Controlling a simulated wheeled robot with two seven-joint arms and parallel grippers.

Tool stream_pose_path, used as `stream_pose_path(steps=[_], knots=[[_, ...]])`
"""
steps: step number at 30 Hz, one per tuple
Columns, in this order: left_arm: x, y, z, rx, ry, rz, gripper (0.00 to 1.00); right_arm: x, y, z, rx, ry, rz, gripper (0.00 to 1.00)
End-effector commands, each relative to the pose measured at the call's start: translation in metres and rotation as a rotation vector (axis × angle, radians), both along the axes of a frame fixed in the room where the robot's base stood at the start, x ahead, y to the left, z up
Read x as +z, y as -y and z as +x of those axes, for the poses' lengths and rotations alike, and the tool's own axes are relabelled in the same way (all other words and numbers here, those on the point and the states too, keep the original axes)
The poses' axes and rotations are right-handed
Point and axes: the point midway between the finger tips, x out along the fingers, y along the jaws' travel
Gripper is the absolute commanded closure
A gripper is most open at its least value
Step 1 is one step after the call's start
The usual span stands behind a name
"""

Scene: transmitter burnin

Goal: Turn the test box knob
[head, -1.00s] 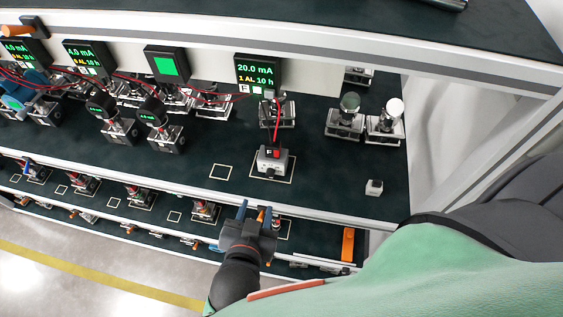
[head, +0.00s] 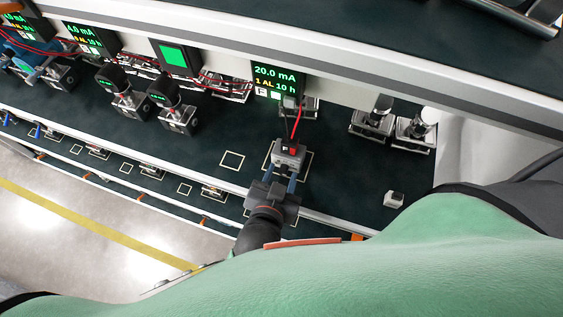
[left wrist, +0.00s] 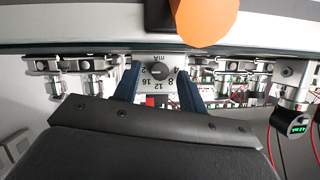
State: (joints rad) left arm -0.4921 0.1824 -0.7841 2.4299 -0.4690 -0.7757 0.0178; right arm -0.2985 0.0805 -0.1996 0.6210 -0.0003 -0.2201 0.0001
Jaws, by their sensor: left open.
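The test box (head: 288,153) is a small grey box with a red and black top and red and dark leads, inside a pale outlined square on the dark shelf. In the left wrist view its dial face (left wrist: 158,88) shows upside down, with mA numbers around a dark round knob (left wrist: 160,72). My left gripper (head: 280,178) is open at the box's near side. In the left wrist view its blue fingers (left wrist: 157,84) stand on either side of the knob; whether they touch it I cannot tell. My right gripper is not in view.
A display (head: 276,80) behind the box reads 20.0 mA, 1 AL 10 h. Transmitters (head: 178,110) stand to the left; two more units stand at the right. A small grey block (head: 393,199) lies front right.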

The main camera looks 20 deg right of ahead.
Motion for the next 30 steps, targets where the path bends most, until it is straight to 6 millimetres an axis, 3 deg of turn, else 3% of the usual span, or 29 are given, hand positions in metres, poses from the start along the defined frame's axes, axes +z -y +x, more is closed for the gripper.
stream_pose_path(steps=[8, 15, 30], knots=[[-0.0013, 0.0008, -0.0007, -0.001, -0.001, -0.001, 0.59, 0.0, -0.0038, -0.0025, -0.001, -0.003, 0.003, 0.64], [-0.0013, 0.0007, -0.0006, -0.001, -0.001, -0.001, 1.0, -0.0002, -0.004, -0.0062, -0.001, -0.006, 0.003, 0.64], [-0.0008, -0.0008, 0.0006, -0.001, -0.079, -0.117, 1.0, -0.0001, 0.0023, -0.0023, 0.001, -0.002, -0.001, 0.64]])
